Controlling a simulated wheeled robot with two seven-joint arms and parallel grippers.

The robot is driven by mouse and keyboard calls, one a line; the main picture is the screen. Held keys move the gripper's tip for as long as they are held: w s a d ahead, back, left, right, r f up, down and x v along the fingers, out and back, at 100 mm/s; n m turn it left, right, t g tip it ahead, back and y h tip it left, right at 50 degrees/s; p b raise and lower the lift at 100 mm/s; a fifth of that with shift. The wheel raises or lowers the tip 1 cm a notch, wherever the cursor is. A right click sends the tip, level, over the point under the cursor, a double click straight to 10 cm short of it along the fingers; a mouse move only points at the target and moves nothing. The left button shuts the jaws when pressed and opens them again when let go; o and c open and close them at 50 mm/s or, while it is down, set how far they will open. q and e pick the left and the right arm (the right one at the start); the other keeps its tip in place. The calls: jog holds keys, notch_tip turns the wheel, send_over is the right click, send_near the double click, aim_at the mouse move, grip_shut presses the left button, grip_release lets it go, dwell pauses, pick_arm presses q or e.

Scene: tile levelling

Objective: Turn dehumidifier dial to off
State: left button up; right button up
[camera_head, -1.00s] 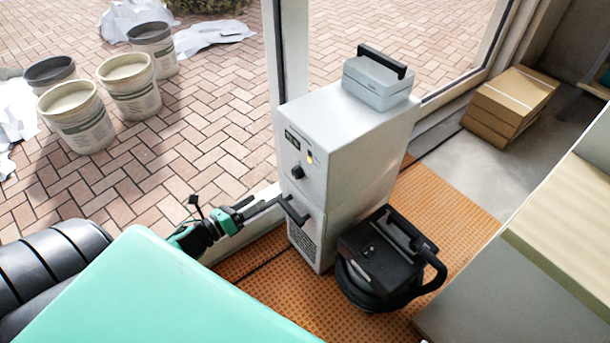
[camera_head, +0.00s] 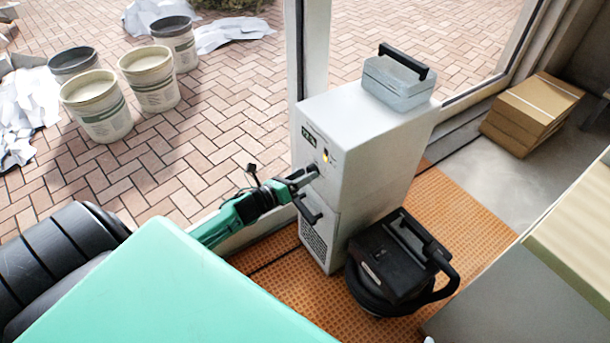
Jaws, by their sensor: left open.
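The dehumidifier (camera_head: 366,143) is a tall pale grey cabinet with a small dark display (camera_head: 309,137) and a lit yellow indicator on its left-facing front. My left gripper (camera_head: 312,174) is open at this front face, just below the display and indicator. Its fingers cover the place of the black dial, so the dial is hidden and I cannot tell whether they touch it. My right gripper is not in view.
A grey case (camera_head: 398,82) with a black handle sits on top of the dehumidifier. A black vacuum-like machine (camera_head: 392,262) stands close to its right on the orange mat (camera_head: 466,222). Cardboard boxes (camera_head: 530,112) lie at the right. Buckets (camera_head: 98,106) stand outside at the left.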

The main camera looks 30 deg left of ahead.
pick_arm(q)
jog(key=shift+w+d, duration=0.15)
jog(key=shift+w, duration=0.35)
jog(key=c, duration=1)
